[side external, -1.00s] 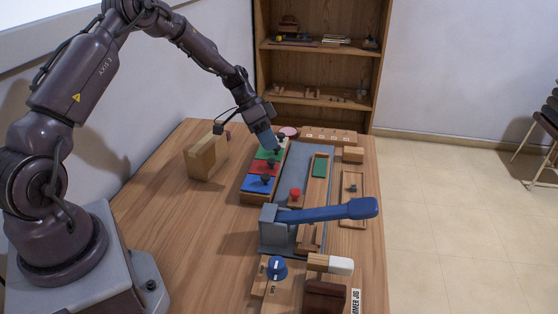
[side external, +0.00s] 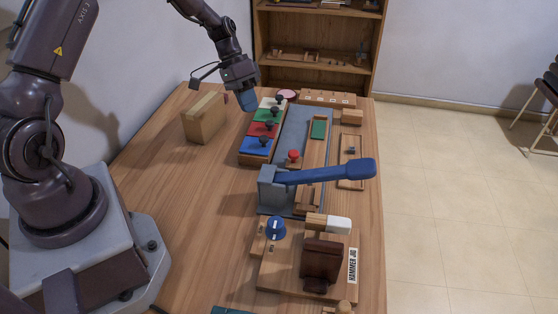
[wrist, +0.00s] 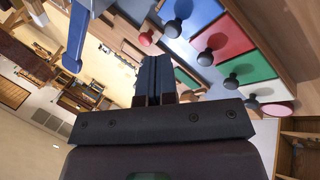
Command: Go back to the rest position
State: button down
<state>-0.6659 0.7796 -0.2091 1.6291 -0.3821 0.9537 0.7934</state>
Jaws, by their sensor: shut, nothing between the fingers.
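My gripper (side external: 247,101) is shut and empty. In the side view it hangs in the air above the far left part of the table, left of the far end of the piano keys. The keys are a row of blue (side external: 256,146), red (side external: 264,130), green (side external: 269,115) and white (side external: 273,103) blocks, each with a dark knob. In the wrist view the shut fingers (wrist: 154,78) point up the picture. The blue (wrist: 189,17), red (wrist: 222,40) and green (wrist: 247,71) keys show at the upper right there. The gripper is apart from the keys.
A cardboard-coloured box (side external: 204,119) stands left of the keys. A blue lever (side external: 325,173) on a grey block crosses the middle. A hammer jig (side external: 305,270) sits at the near end. A wooden shelf (side external: 312,48) stands behind the table. The table's left front is clear.

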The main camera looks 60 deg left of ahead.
jog(key=s+d+r+t+y, duration=0.2)
jog(key=s+d+r, duration=0.5)
jog(key=s+r, duration=0.3)
jog(key=s+d+r+t+y, duration=0.2)
jog(key=s+d+r, duration=0.5)
jog(key=s+r, duration=0.4)
jog(key=shift+d+r+t+y, duration=0.15)
jog(key=shift+r+t+y, duration=0.25)
jog(key=shift+y, duration=0.4)
dwell(1.1)
